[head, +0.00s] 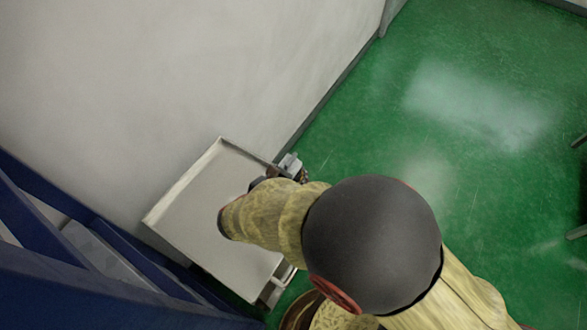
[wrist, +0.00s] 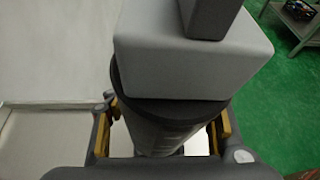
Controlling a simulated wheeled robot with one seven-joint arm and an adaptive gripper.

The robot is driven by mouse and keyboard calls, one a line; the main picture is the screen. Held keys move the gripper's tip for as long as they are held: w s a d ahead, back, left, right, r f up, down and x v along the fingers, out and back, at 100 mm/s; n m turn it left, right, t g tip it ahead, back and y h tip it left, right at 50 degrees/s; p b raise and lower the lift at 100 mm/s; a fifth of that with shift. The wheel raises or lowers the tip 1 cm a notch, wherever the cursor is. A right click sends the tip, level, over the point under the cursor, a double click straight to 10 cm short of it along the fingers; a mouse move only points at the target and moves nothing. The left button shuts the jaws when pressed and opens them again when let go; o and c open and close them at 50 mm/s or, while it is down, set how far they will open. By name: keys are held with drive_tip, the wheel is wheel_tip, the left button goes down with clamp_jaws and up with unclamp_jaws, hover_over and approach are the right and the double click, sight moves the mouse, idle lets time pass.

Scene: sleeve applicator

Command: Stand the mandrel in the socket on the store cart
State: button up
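In the wrist view, what appears to be the mandrel (wrist: 168,122) is a dark cylinder under a dark flange and a large pale grey block (wrist: 190,65). It runs down between the two yellow-padded fingers of my gripper (wrist: 163,130). Pale gaps show on both sides of its lower part, and pad contact is unclear. In the head view, a small grey piece (head: 290,163) shows at the cart's upper right corner, beside my gripper, which my arm largely hides. The store cart (head: 195,195) has a pale, flat top with a raised rim. I cannot make out the socket or the mandrel's lower end.
A pale wall (head: 170,80) runs along the cart's far side. A blue frame (head: 90,255) fills the lower left of the head view. The green floor (head: 440,130) to the right is mostly clear. A grey table (wrist: 300,20) stands at the wrist view's upper right.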

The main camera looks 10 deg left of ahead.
sight(290, 167)
drive_tip(key=o, duration=0.4)
drive_tip(key=shift+w+a+r, duration=0.1)
drive_tip(key=shift+r, duration=0.2)
drive_tip(key=shift+o, duration=0.2)
drive_tip(key=shift+a+r, duration=0.1)
drive_tip(key=shift+r, duration=0.05)
drive_tip(key=p+v, duration=0.3)
drive_tip(key=v, duration=0.9)
drive_tip(key=shift+p, duration=0.3)
drive_tip(key=shift+d, duration=0.2)
